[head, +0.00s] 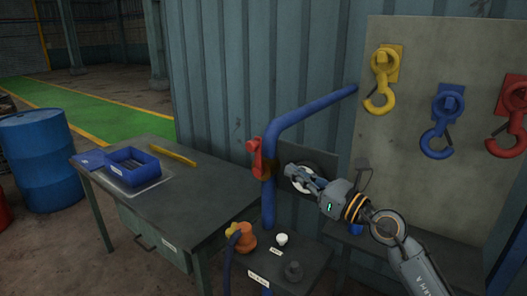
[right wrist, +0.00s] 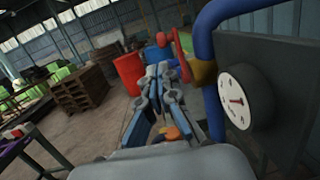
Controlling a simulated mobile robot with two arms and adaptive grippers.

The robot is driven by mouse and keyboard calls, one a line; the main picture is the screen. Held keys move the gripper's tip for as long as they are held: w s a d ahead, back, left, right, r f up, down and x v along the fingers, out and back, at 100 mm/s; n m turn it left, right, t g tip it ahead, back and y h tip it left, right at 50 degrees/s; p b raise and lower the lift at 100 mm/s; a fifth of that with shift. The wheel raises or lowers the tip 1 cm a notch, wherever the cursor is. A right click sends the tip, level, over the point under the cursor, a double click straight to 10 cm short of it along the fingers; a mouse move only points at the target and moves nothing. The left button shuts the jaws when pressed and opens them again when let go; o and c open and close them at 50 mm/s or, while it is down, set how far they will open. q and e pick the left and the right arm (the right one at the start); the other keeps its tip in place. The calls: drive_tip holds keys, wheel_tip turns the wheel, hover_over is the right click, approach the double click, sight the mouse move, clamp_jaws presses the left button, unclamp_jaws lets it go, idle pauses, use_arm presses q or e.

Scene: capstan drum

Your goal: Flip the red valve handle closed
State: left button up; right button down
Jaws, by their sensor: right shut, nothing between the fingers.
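The red valve handle (head: 256,158) sits on the left side of the blue pipe (head: 270,205), hanging roughly upright along it. In the right wrist view the red handle (right wrist: 183,50) shows beyond the fingertips and to their right, beside a yellow valve body (right wrist: 203,73). My right gripper (head: 289,170) is shut and empty, just right of the pipe and in front of the gauge. Its closed fingers (right wrist: 158,70) point toward the valve area in the wrist view, apart from the handle as far as I can tell. My left gripper is not in view.
A round white gauge (head: 303,182) on a dark panel is partly behind my right gripper. A table with a blue bin (head: 132,172) stands left. A low stand with a white knob (head: 282,239) is below. Hooks hang on a board (head: 411,100) at right.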

sight(255, 149)
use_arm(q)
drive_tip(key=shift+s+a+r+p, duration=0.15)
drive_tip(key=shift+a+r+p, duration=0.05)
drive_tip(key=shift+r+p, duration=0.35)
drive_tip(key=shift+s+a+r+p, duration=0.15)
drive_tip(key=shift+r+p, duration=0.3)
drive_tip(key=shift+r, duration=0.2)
use_arm(e)
drive_tip(key=shift+x, duration=5.15)
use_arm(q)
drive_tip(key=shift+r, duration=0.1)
